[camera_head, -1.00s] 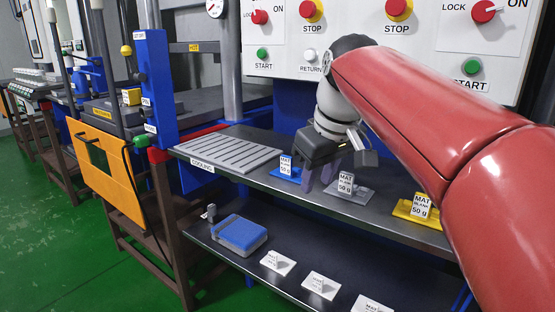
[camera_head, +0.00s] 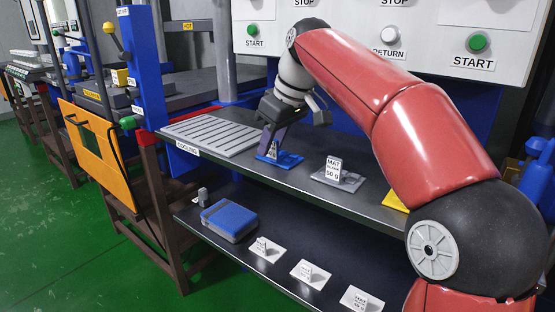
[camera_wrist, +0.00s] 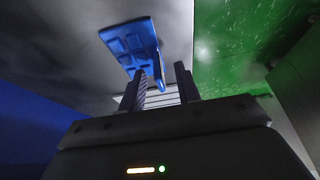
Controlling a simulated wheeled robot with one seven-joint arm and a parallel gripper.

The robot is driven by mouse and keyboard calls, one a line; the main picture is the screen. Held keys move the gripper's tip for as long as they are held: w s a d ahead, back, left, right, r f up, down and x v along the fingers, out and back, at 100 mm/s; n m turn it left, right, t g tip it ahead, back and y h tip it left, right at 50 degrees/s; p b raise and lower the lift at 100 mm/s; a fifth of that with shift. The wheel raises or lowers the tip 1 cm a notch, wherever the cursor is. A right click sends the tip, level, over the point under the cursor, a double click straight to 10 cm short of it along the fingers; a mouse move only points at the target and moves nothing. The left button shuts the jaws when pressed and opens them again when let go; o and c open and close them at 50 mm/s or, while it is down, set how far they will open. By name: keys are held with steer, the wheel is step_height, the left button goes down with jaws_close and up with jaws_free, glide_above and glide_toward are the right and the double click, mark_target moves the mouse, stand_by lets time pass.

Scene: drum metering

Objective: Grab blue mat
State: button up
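The blue mat (camera_head: 287,160) lies on the upper dark shelf, to the right of the cooling rack. Its upright white label is mostly hidden behind my gripper's fingers. My gripper (camera_head: 270,150) points down over the mat's left part, with the fingertips close to it. In the wrist view, the two fingers (camera_wrist: 161,70) stand apart with a clear gap between them.
The slotted cooling rack (camera_head: 212,133) is left of the mat. A grey mat (camera_head: 345,181) and a yellow mat (camera_head: 394,198) stand to its right. The lower shelf holds a blue-topped box (camera_head: 229,218) and several white labelled plates. A control panel (camera_head: 420,45) rises behind.

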steer(key=shift+f, duration=0.2)
jaws_close()
steer(key=shift+r, duration=0.15)
